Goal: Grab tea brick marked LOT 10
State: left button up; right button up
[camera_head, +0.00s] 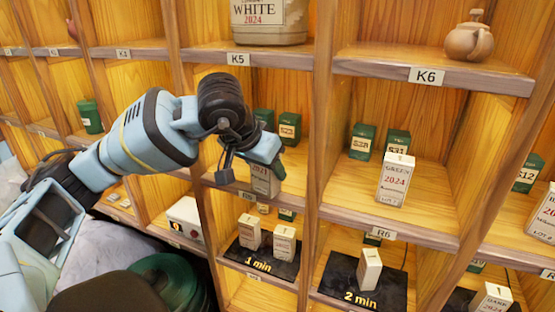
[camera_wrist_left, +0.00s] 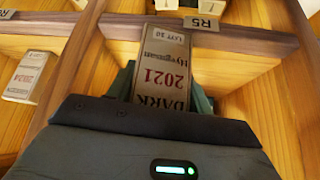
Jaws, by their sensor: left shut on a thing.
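My left gripper (camera_head: 256,160) is at the front of the shelf compartment above the R5 label. It is shut on a pale tea brick (camera_head: 265,181). In the left wrist view this brick (camera_wrist_left: 157,72) shows its label upside down: DARK, 2021 and a small lot line that I cannot read surely. The gripper's fingers lie on both sides of it. Another pale tea brick (camera_head: 395,180), marked 2024, stands upright above the R6 label. My right gripper is not in view.
Green tins (camera_head: 289,128) stand behind the held brick, and more tins (camera_head: 362,141) are in the R6 compartment. Wooden uprights and shelf edges (camera_head: 312,115) border the gripper. Below, black mats marked 1 min (camera_head: 275,265) and 2 min (camera_head: 340,277) carry pale bricks.

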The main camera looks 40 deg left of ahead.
pick_arm(q)
jog(key=s+b, duration=0.1)
jog(key=s, duration=0.9)
jog(key=shift+s+d, duration=0.15)
jog(key=shift+d, duration=0.05)
